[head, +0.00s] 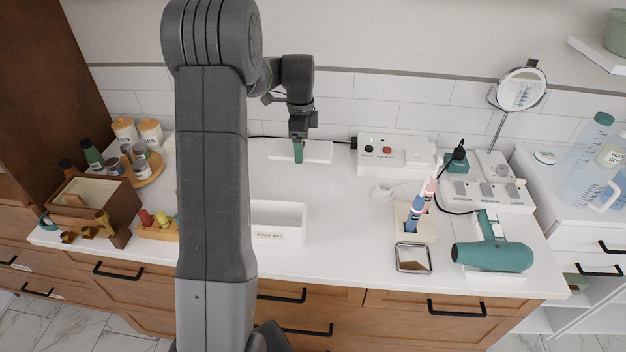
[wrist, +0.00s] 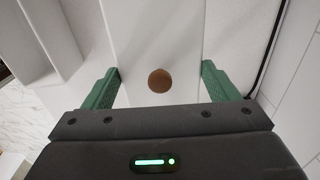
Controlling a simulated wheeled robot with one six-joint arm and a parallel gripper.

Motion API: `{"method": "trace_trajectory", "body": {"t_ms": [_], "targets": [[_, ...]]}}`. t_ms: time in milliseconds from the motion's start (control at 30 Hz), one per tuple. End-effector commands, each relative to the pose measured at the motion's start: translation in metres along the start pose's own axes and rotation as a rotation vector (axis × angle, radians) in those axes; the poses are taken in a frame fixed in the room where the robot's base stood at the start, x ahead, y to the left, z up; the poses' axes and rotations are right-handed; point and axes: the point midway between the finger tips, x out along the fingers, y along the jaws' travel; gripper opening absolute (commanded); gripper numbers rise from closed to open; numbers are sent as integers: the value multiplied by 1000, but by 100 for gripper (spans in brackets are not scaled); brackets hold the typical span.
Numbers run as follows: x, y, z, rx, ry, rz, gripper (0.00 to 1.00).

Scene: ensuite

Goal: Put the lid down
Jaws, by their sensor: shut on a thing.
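The lid (head: 318,151) is a white rectangular panel near the back wall in the head view. In the wrist view the white panel (wrist: 160,35) has a round brown knob (wrist: 159,80) in its middle. My gripper (head: 299,152) has its green fingers on the panel's two long edges, and the knob sits between them, apart from both fingers (wrist: 160,86). The lid looks level. I cannot tell whether it touches the counter. An open white box (head: 278,237) with a label on its front stands nearer the counter's front edge, partly hidden by my arm.
The white counter (head: 340,235) is clear around the box's right side. A toothbrush holder (head: 415,225), small mirror (head: 413,258) and teal hair dryer (head: 495,253) are at right. A brown box (head: 100,200) and jars are at left.

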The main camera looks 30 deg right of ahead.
Motion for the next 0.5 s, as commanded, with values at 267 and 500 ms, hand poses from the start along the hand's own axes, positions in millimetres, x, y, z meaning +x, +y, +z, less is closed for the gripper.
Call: {"method": "trace_trajectory", "body": {"t_ms": [267, 500], "targets": [[44, -2, 0, -8, 0, 4, 59], [67, -3, 0, -7, 0, 1, 59]]}}
